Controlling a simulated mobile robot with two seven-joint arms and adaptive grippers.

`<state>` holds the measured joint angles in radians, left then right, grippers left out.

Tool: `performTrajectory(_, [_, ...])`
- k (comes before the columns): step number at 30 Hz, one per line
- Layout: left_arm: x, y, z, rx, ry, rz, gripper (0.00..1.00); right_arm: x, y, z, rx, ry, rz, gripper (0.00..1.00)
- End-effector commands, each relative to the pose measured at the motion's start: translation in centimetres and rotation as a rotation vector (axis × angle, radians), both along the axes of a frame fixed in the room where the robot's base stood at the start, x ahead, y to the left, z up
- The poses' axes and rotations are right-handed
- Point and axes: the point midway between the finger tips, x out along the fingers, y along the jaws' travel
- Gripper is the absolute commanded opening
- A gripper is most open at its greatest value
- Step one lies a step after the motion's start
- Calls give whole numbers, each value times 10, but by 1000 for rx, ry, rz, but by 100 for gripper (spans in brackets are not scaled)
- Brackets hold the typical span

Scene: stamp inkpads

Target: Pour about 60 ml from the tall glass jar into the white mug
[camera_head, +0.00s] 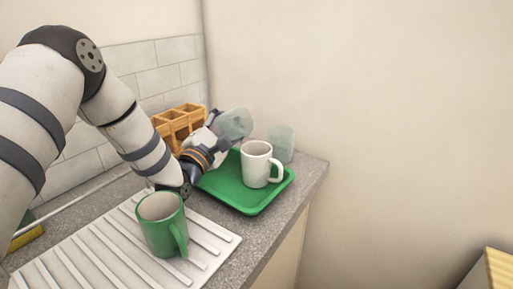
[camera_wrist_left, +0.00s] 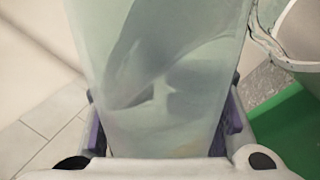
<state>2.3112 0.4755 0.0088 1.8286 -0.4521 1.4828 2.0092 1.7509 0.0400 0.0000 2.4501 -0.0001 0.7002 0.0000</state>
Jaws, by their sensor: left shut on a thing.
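A clear, pale glass jar (camera_head: 236,122) is held tilted above the tray, to the upper left of the white mug. My left gripper (camera_head: 216,142) is shut on it. In the left wrist view the jar (camera_wrist_left: 160,70) fills the middle between the finger pads; I cannot tell the liquid level. The white mug (camera_head: 256,165) stands upright on the green tray (camera_head: 243,202), its handle to the right. Part of the mug (camera_wrist_left: 303,35) shows at the upper right of the wrist view, close beside the jar. No stream is visible. My right gripper is not in view.
A second pale glass (camera_head: 281,143) stands just behind the mug. A green mug (camera_head: 162,222) stands on the white ribbed drainer (camera_head: 85,262) in front. A wooden compartment box (camera_head: 178,122) is behind my gripper. The counter edge (camera_head: 313,190) lies right of the tray.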

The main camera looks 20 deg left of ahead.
Motion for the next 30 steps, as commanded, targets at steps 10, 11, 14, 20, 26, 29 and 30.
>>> performTrajectory(10, [1,-2,-15,21,16,-1,0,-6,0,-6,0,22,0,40])
performTrajectory(11, [0,-2,-10,23,10,-1,0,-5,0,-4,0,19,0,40])
performTrajectory(14, [-4,-2,28,30,-54,0,0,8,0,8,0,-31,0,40])
performTrajectory(20, [1,-2,-13,44,14,-1,0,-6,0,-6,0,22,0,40])
performTrajectory(26, [-4,-3,31,59,-59,1,0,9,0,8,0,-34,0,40])
performTrajectory(29, [1,-3,-6,65,4,-1,0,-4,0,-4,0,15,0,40])
performTrajectory(30, [2,-2,-9,67,9,-2,0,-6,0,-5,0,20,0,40])
